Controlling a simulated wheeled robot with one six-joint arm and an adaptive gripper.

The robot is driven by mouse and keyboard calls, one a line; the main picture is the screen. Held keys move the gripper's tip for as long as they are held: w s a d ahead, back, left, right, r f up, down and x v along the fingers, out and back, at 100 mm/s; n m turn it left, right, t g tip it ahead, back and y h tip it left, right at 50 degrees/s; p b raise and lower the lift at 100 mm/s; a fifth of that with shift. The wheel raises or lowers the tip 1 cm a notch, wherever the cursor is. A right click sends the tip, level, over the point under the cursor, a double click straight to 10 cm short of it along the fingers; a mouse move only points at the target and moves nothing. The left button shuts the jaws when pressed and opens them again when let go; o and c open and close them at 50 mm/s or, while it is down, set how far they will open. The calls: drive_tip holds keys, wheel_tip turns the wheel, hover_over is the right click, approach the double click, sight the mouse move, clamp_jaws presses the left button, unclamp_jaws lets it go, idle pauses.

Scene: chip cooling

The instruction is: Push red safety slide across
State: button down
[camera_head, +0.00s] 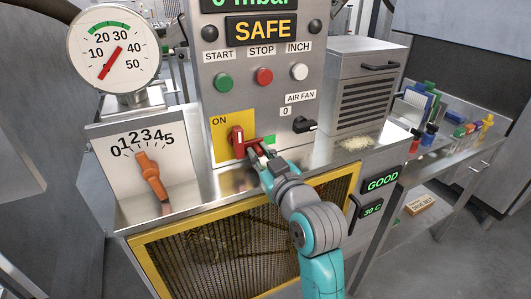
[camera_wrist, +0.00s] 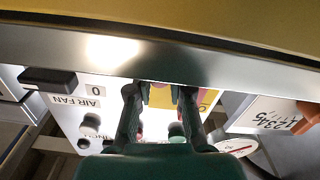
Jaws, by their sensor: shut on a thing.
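The red safety slide (camera_head: 238,142) is on a yellow plate (camera_head: 219,124) marked ON, low on the upright grey control panel. My gripper (camera_head: 259,152) comes from the lower right and is shut on the slide's red part, at the plate's right side. The fingers hide some of the slide. In the wrist view, which is upside down, my gripper (camera_wrist: 159,92) has a finger on each side of a patch of yellow and red. The contact itself is hard to see there.
An orange lever dial (camera_head: 150,175) and a round gauge (camera_head: 114,50) stand at left. The black AIR FAN switch (camera_head: 304,124) is just right of my gripper. A yellow-framed mesh guard (camera_head: 240,240) is below.

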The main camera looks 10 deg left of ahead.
drive_tip(key=shift+a, duration=0.15)
drive_tip(key=c, duration=1.1)
unclamp_jaws()
drive_tip(key=shift+s, duration=0.1)
drive_tip(key=shift+o, duration=0.2)
